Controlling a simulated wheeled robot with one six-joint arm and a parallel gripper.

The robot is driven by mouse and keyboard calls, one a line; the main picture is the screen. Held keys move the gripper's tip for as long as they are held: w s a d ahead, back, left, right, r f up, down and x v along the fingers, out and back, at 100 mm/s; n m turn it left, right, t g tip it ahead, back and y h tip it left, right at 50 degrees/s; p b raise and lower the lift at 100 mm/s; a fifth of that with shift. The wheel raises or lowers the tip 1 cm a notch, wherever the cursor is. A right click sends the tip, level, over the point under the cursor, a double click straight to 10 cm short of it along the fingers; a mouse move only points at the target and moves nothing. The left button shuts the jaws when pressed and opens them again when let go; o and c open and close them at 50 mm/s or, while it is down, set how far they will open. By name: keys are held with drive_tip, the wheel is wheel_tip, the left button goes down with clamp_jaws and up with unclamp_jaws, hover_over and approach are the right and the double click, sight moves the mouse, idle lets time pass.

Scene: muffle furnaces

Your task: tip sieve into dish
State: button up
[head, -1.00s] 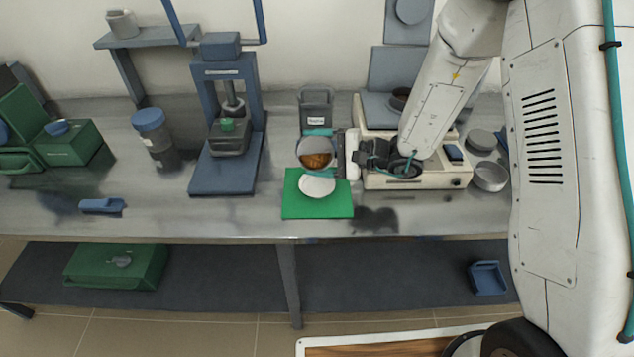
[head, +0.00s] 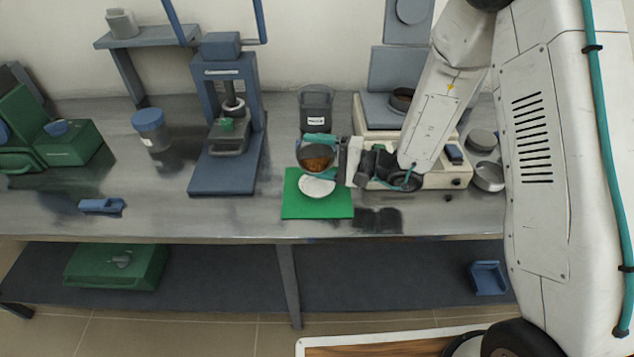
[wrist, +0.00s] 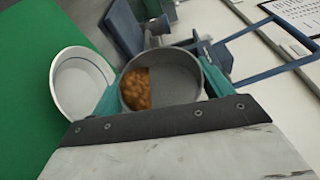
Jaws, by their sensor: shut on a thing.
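A round grey sieve (head: 311,151) holds orange-brown grains (head: 317,163), heaped toward one side. My gripper (head: 331,158) is shut on the sieve, with its teal fingers on either side of the rim; the sieve is tilted toward the camera. In the wrist view the sieve (wrist: 178,72) sits between the fingers with the grains at its left. A white dish (head: 317,187) stands on a green mat (head: 290,205), just in front of and below the sieve. The dish (wrist: 80,85) looks empty in the wrist view, left of the sieve.
A cream balance (head: 455,178) stands right of the mat, beneath my arm. A grey bin (head: 316,105) is behind the sieve, and a blue press (head: 225,170) is to the left. Grey pans (head: 488,177) lie at the far right. The bench left of the mat is fairly clear.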

drive_tip(key=shift+s+n, duration=0.15)
drive_tip(key=shift+n, duration=0.15)
drive_tip(key=shift+s+r+n+y, duration=0.1)
drive_tip(key=shift+s+n+y, duration=0.25)
drive_tip(key=shift+n, duration=0.35)
drive_tip(key=shift+s+n+y, duration=0.25)
drive_tip(key=shift+n+y, duration=0.1)
drive_tip(key=shift+n, duration=0.45)
drive_tip(key=shift+s+d+n+y, duration=0.1)
drive_tip(key=shift+s+n+y, duration=0.25)
drive_tip(key=shift+n, duration=0.55)
